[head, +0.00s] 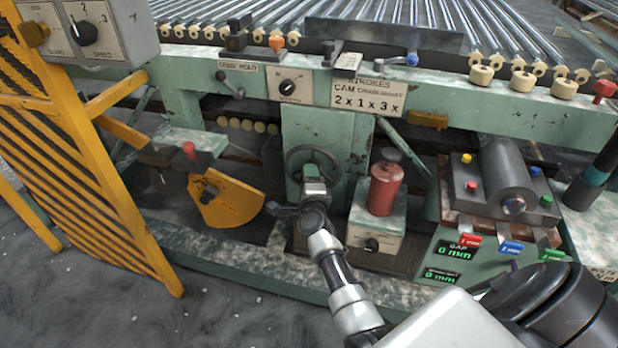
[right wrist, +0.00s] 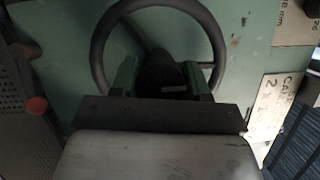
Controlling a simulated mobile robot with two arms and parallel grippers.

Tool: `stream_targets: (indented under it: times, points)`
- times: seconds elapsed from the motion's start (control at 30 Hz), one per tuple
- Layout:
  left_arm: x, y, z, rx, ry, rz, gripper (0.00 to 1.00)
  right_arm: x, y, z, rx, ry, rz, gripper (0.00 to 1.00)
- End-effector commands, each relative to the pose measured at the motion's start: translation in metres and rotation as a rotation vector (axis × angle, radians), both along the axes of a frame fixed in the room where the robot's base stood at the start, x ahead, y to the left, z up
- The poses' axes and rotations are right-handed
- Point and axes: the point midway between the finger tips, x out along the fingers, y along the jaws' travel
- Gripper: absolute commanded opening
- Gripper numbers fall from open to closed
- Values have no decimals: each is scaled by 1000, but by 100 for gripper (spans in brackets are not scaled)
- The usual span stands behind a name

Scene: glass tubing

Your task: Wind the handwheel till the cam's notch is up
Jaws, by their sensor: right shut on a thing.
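The dark round handwheel (head: 336,156) stands upright on the green post of the machine. In the right wrist view its rim (right wrist: 226,45) arches above my right gripper. My right gripper (head: 314,181) is in front of the wheel, its fingers (right wrist: 160,75) either side of the dark hub area, shut on the handwheel. The exact grip is partly hidden by the gripper body. My left gripper is not in view.
A red cylinder (head: 385,188) on a pale box stands close right of the wheel. A red-knobbed lever (head: 189,150) is at left. A yellow striped guard (head: 80,150) stands far left. A grey roller unit (head: 505,175) is at right. A sign (head: 368,95) hangs above.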

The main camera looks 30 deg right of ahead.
Motion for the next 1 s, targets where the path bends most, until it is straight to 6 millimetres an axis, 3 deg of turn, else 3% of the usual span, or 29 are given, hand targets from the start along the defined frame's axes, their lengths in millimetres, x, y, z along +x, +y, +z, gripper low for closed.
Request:
stream_targets:
  times: [0.03,0.07,0.2,0.57,0.8,1.0]
  points:
    - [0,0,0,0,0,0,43,1,1,1,-4,-1,2,3]
    - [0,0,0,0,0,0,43,1,1,1,-4,-1,2,51]
    - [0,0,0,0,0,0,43,0,0,1,-2,0,1,72]
    - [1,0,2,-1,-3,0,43,-5,4,0,0,0,1,72]
    - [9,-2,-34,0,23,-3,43,-44,24,-2,1,3,1,72]
    - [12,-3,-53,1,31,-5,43,-77,40,-5,-1,1,1,72]
